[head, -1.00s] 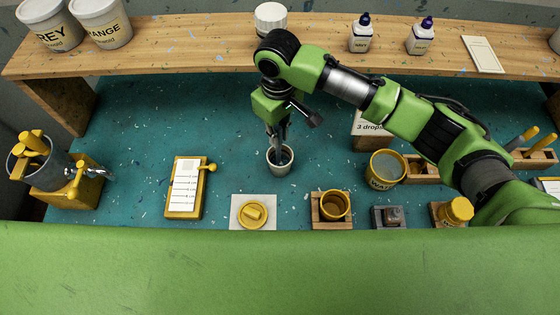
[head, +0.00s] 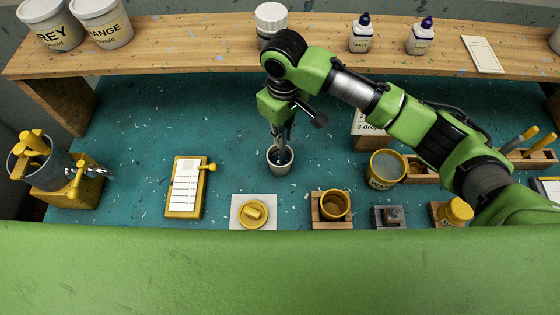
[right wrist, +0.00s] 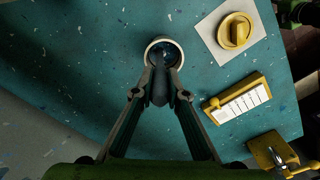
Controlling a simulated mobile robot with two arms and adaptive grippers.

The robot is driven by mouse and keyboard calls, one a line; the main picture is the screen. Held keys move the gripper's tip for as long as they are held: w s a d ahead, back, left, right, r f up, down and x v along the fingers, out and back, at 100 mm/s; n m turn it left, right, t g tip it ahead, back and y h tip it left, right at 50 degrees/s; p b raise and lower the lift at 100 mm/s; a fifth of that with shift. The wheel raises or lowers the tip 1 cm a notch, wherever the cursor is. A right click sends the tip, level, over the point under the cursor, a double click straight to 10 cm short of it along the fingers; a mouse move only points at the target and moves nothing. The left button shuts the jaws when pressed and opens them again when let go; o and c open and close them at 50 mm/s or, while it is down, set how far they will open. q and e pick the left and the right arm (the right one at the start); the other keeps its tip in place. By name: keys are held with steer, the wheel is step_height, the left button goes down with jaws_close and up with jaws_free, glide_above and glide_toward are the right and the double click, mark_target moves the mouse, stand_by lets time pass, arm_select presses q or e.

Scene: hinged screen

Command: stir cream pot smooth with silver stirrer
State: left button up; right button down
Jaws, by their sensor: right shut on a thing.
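The cream pot (head: 280,166) stands upright on the teal bench, open at the top, with dark contents inside. It also shows in the right wrist view (right wrist: 151,46). My right gripper (head: 280,137) is directly above the pot, pointing down. It is shut on the stirrer, which is mostly hidden between the fingers; its lower end goes into the pot. In the right wrist view the fingertips (right wrist: 161,88) meet just short of the pot's rim. I cannot tell whether the stirrer touches the pot's wall. My left gripper is not in view.
A yellow lid (head: 252,213) on a white square, a yellow cup (head: 334,205) and a yellow can (head: 385,169) stand nearby. A yellow card holder (head: 186,187) is left of the pot. A wooden shelf (head: 210,45) runs behind.

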steer(key=shift+w+a, duration=0.15)
steer(key=shift+a, duration=0.3)
steer(key=shift+s+d, duration=0.55)
steer(key=shift+w+a, duration=0.1)
